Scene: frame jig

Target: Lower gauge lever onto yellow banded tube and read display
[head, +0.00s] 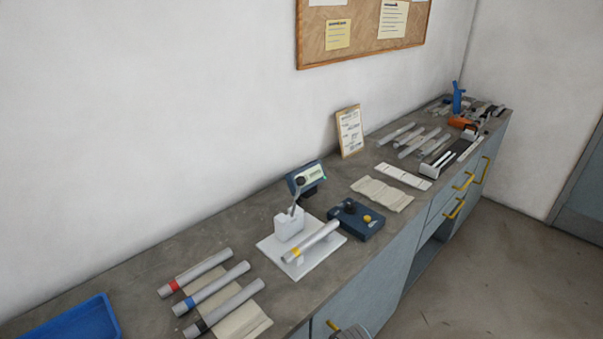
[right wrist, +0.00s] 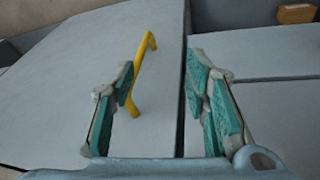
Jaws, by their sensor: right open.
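The gauge has a white base plate (head: 268,246), a white block, and a tilted dark display head (head: 309,178) with a pale screen too small to read. Its thin grey lever (head: 294,205) stands raised, slanting up from the block towards the display. The yellow banded tube (head: 320,239) lies on the base plate in front of the block, its yellow band at the near-left end. In the right wrist view my right gripper (right wrist: 160,78) is open and empty, with green pads, facing the cabinet fronts below the bench. My left gripper is not in view.
Tubes with red (head: 207,269), blue (head: 220,286) and black (head: 232,305) bands lie on a cloth at left. A blue tray (head: 75,322) is at the near left. A dark blue box with knobs (head: 356,221) stands right of the gauge. A yellow handle (right wrist: 141,75) projects from the cabinet.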

